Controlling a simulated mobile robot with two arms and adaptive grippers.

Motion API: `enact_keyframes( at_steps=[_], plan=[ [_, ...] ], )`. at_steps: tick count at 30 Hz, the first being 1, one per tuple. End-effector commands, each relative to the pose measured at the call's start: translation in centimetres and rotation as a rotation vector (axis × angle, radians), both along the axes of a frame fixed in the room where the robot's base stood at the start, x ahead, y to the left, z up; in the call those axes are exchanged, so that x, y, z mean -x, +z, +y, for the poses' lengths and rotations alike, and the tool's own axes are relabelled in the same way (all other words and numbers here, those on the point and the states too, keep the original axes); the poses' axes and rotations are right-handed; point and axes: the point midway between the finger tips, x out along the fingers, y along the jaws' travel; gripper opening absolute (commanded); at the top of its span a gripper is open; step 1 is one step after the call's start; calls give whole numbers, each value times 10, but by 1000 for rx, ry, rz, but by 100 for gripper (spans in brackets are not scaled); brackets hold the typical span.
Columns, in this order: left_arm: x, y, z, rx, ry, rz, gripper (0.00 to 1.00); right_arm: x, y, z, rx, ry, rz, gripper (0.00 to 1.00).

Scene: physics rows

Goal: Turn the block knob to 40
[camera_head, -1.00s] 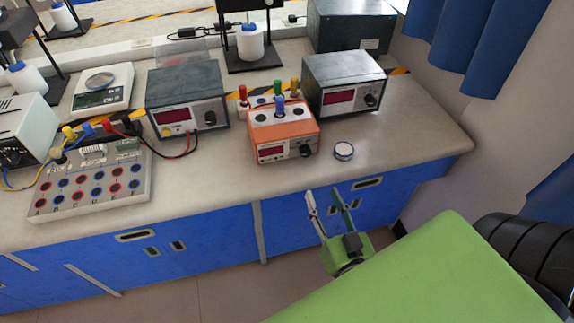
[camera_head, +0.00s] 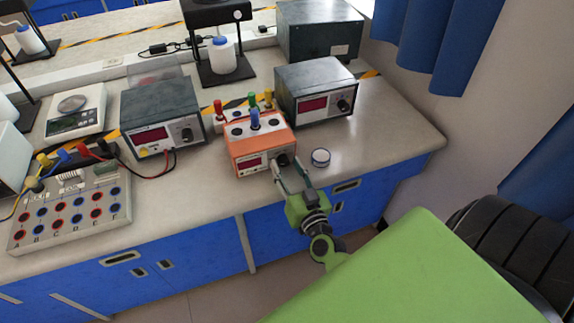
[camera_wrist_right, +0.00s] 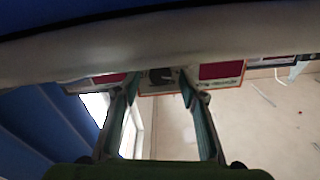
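The block is an orange box (camera_head: 254,143) with a red display, standing near the front edge of the bench. Its black knob (camera_head: 284,159) is on the lower right of its front face; it also shows in the right wrist view (camera_wrist_right: 162,75). My right gripper (camera_head: 286,167) is open at the front of the box, its two fingertips on either side of the knob. In the right wrist view the fingers (camera_wrist_right: 158,84) are apart with the knob between them; contact cannot be told. The knob's pointer and the display reading are too small to read. My left gripper is out of view.
Dark meters (camera_head: 317,92) (camera_head: 162,117) stand behind and left. A terminal board (camera_head: 72,205) sits left. Bare bench lies to the right.

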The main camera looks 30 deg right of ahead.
Motion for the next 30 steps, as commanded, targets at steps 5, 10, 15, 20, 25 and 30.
enact_keyframes(
  at_steps=[5,10,15,20,25,30],
  plan=[
    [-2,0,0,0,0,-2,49,-5,0,-1,0,0,1,38],
    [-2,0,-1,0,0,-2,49,-4,0,-1,0,0,1,38],
    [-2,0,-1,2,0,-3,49,-4,0,-1,0,0,0,0],
    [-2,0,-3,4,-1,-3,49,-4,0,-1,-1,0,0,0],
    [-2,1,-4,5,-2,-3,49,-4,0,-1,-23,0,-6,0],
    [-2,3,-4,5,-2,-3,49,-4,0,-1,-93,0,-22,0]
  ],
)
